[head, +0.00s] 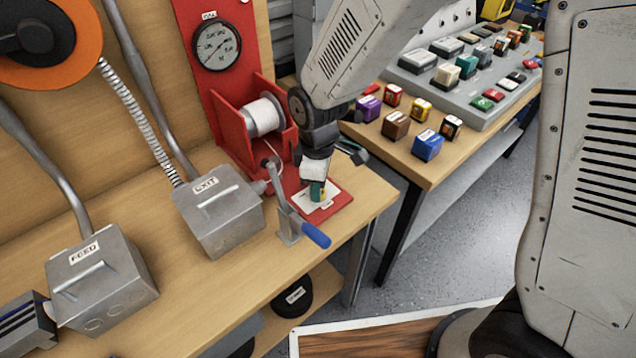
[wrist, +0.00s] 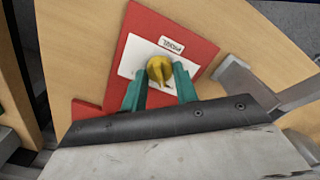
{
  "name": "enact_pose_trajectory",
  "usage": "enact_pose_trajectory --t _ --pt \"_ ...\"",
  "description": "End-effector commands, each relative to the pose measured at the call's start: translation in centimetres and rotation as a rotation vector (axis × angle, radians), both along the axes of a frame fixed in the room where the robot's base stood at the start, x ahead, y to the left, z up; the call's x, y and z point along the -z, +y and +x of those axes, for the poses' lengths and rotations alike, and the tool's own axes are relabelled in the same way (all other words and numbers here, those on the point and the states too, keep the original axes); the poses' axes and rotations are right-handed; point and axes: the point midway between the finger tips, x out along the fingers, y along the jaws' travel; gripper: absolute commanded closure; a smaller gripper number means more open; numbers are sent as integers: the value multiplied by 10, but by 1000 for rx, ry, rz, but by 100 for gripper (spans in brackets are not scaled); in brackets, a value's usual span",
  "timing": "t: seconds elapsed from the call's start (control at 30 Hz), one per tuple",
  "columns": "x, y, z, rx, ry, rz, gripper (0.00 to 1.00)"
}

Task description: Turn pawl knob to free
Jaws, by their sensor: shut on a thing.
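The pawl knob (wrist: 160,71) is yellow and sits on a white plate (wrist: 133,62) on the red base, with a small label beside it that seems to read PAWL. My gripper (wrist: 159,84) has its two teal fingers on either side of the knob, closed on it. In the head view my gripper (head: 318,190) points down at the white plate on the red base (head: 338,204), and the knob is mostly hidden behind the fingers. The knob's exact pointing direction is hard to tell.
A crank with a blue handle (head: 315,235) stands just left of my gripper. A white rope spool (head: 263,117) sits in a red frame behind, under a gauge (head: 217,46). Grey EXIT (head: 218,212) and FEED (head: 100,285) boxes stand left. Coloured blocks lie on the right table (head: 432,172).

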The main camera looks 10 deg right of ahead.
Motion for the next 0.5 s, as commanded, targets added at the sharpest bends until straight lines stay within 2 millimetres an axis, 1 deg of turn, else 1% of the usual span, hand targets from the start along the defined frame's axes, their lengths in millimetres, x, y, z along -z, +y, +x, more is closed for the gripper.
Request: enact_pose_trajectory --t 0.23,0.5 --pt "0 0 0 -96 -1 0 93" --pt "0 0 0 -129 -1 0 93"
